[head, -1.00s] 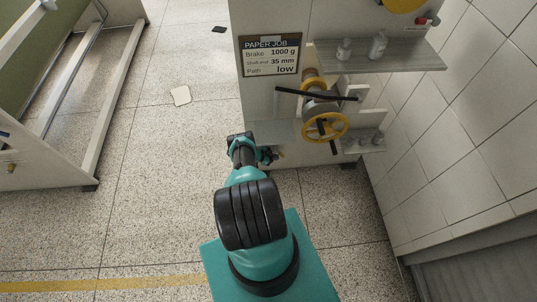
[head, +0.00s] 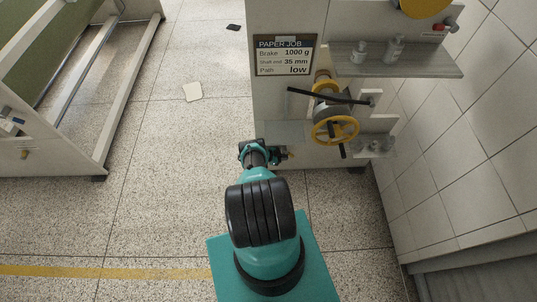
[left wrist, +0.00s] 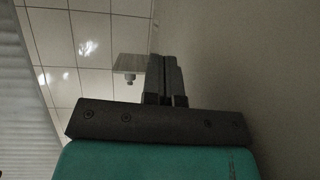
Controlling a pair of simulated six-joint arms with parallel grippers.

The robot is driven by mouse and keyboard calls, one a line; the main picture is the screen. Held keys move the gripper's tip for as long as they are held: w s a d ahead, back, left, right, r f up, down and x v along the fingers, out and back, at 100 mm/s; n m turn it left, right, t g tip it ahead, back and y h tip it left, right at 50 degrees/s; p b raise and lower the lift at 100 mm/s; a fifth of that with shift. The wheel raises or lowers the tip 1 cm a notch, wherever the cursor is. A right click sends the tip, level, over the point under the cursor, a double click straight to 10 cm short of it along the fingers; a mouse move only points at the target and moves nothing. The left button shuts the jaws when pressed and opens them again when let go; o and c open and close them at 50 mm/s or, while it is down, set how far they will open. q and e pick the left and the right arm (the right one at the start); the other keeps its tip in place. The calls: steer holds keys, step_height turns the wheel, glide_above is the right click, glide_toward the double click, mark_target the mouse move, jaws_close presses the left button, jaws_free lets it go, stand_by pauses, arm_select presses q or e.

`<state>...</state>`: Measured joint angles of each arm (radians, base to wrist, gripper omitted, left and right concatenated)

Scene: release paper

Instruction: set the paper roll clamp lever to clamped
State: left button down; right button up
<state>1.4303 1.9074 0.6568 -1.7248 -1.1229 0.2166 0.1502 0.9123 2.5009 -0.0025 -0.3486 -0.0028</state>
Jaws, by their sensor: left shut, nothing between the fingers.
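The paper machine's light panel (head: 268,110) stands ahead in the head view. It carries a shaft with a yellow handwheel (head: 335,131) and a long dark bar (head: 312,94) across it. A short black handle (head: 343,151) hangs below the wheel. I cannot tell for sure which of these is the clamp lever. My left gripper (head: 284,155) is low, left of the handwheel and apart from it. In the left wrist view its fingers (left wrist: 166,78) are together with nothing between them. My right gripper is not in view.
A sign (head: 285,56) reads brake 1000 g, shaft end 35 mm, path low. A shelf (head: 440,66) with bottles juts out above the wheel, and a smaller shelf (head: 384,150) sits lower right. A tiled wall (head: 460,160) closes the right side.

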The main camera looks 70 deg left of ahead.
arm_select(q)
steer(key=v, duration=1.7)
steer(key=shift+s+r, duration=0.1)
